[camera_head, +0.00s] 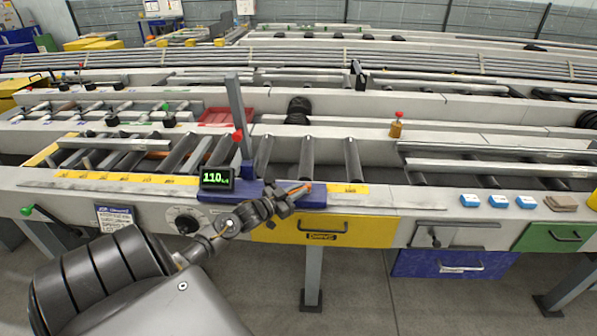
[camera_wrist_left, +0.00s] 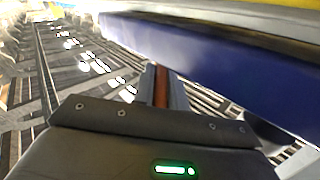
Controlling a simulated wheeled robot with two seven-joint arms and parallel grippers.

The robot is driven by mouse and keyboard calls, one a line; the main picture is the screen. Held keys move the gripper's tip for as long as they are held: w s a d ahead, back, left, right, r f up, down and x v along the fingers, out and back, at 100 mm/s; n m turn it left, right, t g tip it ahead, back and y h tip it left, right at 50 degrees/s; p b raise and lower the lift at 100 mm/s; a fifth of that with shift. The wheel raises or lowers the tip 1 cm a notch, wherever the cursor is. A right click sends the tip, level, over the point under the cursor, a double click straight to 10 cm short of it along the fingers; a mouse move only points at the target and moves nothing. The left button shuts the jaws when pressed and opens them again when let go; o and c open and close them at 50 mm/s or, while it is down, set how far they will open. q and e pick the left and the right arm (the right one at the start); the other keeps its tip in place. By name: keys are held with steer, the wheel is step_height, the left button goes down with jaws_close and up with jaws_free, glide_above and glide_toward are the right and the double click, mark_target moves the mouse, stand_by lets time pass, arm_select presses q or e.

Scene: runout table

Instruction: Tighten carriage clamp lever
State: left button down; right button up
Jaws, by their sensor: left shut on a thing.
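The blue carriage (camera_head: 262,192) sits on the front rail of the runout table, with an upright post and a green-digit display (camera_head: 216,179) reading about 110. The clamp lever (camera_head: 301,188) shows as a small orange bar at the carriage's front right. My left gripper (camera_head: 298,193) is at the carriage front, shut on the lever. In the left wrist view the orange-red lever (camera_wrist_left: 161,88) runs between the fingers, below the blue carriage side (camera_wrist_left: 205,60). The gripper hides part of the lever, and its far end is hard to see. My right gripper is not in view.
A yellow drawer (camera_head: 325,231) and a blue drawer (camera_head: 455,264) hang under the table. A round dial (camera_head: 185,220) is left of the gripper. Blue-and-white boxes (camera_head: 498,201) lie on the right table edge. An amber bottle (camera_head: 396,126) stands behind.

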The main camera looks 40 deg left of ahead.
arm_select(q)
steer(key=c, duration=1.4)
jaws_free()
steer(key=shift+s, duration=0.1)
steer(key=s+a+b, duration=0.1)
steer(key=s, duration=0.9)
steer(key=shift+s, duration=0.3)
